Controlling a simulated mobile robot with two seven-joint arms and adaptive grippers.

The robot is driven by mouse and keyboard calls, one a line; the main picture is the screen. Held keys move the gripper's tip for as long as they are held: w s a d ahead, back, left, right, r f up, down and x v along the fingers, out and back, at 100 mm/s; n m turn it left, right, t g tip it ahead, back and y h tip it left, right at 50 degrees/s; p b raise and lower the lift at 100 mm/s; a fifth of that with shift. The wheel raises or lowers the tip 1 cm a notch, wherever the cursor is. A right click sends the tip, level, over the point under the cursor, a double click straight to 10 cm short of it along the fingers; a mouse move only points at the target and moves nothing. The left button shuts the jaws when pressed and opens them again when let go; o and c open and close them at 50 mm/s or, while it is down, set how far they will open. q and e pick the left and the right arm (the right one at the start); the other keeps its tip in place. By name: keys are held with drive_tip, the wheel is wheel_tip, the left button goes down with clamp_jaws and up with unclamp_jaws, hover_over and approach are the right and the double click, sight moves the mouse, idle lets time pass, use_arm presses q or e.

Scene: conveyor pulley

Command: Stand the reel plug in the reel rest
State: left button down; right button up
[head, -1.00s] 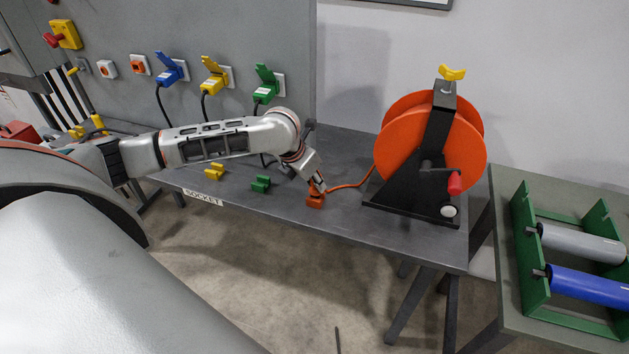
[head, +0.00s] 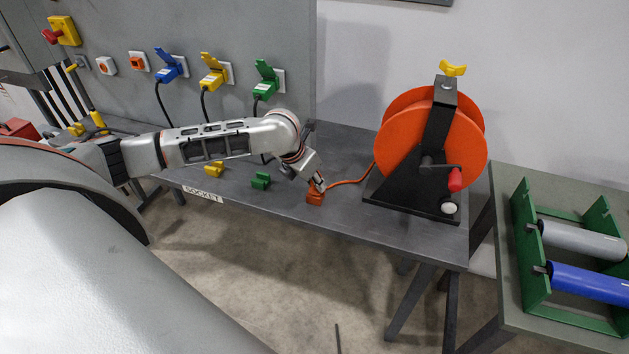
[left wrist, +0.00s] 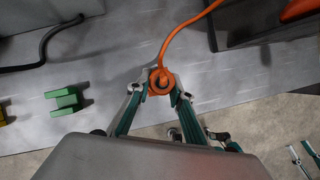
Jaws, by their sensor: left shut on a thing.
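The orange reel plug (left wrist: 159,79) is between the fingertips of my left gripper (left wrist: 160,88), which is shut on it. Its orange cable runs off towards the reel. In the head view my left gripper (head: 319,186) points down at the orange reel rest (head: 315,199) near the bench's front edge. The plug is at the rest, low and mostly hidden by the fingers. I cannot tell whether it is fully seated.
The orange cable reel (head: 405,125) on its black stand is to the right. Green (head: 261,181) and yellow (head: 214,169) rests stand to the left on the bench (head: 345,150). A side table with rollers (head: 585,285) is at far right.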

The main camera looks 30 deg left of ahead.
use_arm(q)
drive_tip(key=shift+f, duration=0.15)
drive_tip(key=c, duration=1.7)
unclamp_jaws()
drive_tip(key=shift+r+p, duration=0.4)
drive_tip(key=shift+r, duration=4.1)
